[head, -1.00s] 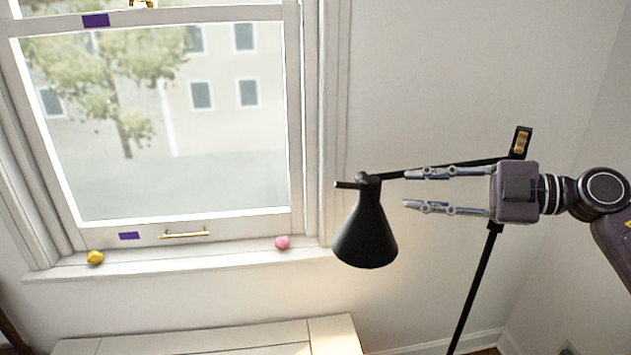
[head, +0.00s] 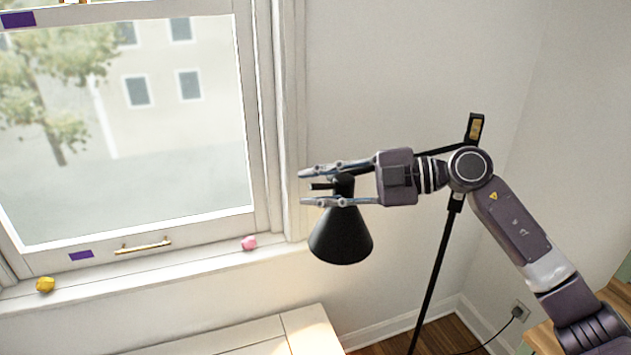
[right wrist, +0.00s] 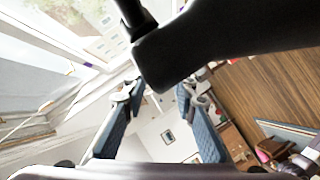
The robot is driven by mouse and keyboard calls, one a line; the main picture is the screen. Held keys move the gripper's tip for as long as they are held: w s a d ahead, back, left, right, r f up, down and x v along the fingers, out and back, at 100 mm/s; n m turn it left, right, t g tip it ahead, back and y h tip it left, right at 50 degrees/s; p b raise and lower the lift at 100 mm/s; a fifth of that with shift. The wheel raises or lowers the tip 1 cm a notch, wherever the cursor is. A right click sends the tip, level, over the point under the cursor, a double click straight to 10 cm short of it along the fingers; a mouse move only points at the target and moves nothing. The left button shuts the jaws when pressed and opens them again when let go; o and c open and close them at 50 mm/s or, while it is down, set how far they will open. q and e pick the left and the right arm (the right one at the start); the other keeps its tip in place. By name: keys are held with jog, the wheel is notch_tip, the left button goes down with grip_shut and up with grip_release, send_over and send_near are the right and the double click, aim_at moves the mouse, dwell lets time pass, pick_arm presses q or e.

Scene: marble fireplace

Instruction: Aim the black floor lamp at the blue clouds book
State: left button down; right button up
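The black floor lamp (head: 341,238) has a cone shade pointing down, an arm reaching right to a joint, and a pole down to the floor. My right gripper (head: 304,187) is at the top of the shade, with its fingers apart. One finger shows above and one below the lamp's small knob and neck; contact is unclear. In the right wrist view the black lamp head (right wrist: 225,45) looms large just past the open fingers (right wrist: 158,98). I cannot make out the blue clouds book in either view. My left gripper is not in view.
A window (head: 130,120) with a white sill stands at the left. A yellow lump (head: 45,285) and a pink lump (head: 249,243) lie on the sill. A white bench top (head: 310,330) is below. A wooden surface (head: 540,338) is at lower right.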

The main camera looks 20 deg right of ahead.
jog(key=shift+d, duration=0.1)
jog(key=c, duration=0.3)
grip_shut()
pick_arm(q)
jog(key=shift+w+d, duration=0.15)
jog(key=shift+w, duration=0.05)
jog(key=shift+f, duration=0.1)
pick_arm(e)
jog(key=shift+y, duration=0.3)
jog(key=shift+d+r+m+t+y+b, duration=0.15)
jog(key=shift+r+m+t+y+b, duration=0.2)
jog(key=shift+m+y, duration=0.25)
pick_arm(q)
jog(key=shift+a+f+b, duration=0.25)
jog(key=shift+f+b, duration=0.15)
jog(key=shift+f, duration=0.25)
pick_arm(e)
jog(key=shift+w+d+r+m+t+y, duration=0.1)
jog(key=shift+d+r+m+t+y, duration=0.2)
jog(key=shift+r+m+y, duration=0.3)
jog(key=shift+d+r+m+t+y, duration=0.2)
jog(key=shift+r+m+t+y, duration=0.15)
jog(key=shift+m+y, duration=0.25)
